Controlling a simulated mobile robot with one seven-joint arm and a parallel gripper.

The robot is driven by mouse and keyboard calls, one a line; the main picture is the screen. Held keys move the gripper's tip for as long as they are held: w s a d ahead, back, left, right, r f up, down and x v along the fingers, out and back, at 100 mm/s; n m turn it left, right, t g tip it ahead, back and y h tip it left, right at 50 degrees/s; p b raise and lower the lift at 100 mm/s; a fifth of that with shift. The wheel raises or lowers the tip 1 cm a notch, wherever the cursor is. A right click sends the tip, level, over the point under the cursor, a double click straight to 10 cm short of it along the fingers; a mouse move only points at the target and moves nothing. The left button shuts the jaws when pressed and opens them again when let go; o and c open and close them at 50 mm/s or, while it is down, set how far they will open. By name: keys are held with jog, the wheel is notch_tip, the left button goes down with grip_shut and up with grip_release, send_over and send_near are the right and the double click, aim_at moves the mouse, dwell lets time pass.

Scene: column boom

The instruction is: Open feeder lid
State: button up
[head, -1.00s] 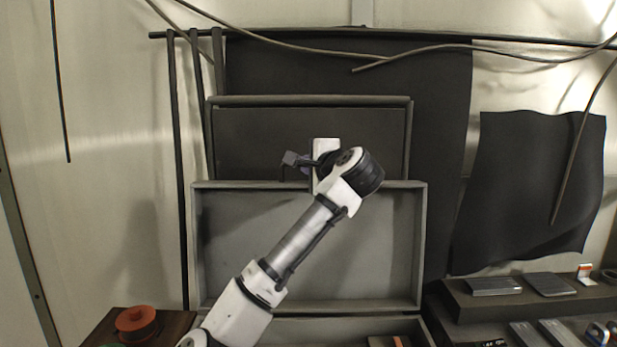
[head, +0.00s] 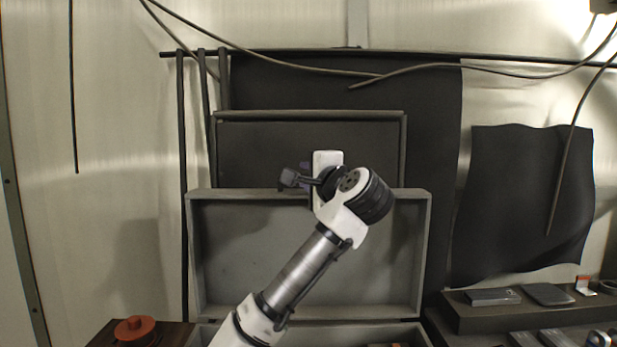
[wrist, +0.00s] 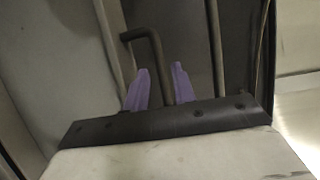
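The feeder lid (head: 400,262) is a grey shallow panel with a raised rim. It stands upright in the head view, above the grey box edge (head: 345,323) at the bottom. My gripper (head: 304,172) is near the lid's top edge, partly hidden by my wrist. In the wrist view my two purple fingers (wrist: 160,86) stand apart. A dark bent bar (wrist: 150,36) shows between and beyond them. I cannot tell whether it touches them, or whether it belongs to the lid.
A dark framed panel (head: 255,152) stands behind the lid. Cables hang across the wall above. A red round object (head: 135,328) sits on a brown surface at lower left. A dark shelf (head: 470,317) with flat grey items is at lower right.

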jog(key=shift+o, duration=0.3)
jog(key=shift+s, duration=0.1)
jog(key=b+v, duration=0.6)
jog(key=v, duration=0.7)
jog(key=shift+s, duration=0.35)
jog(key=shift+d, duration=0.1)
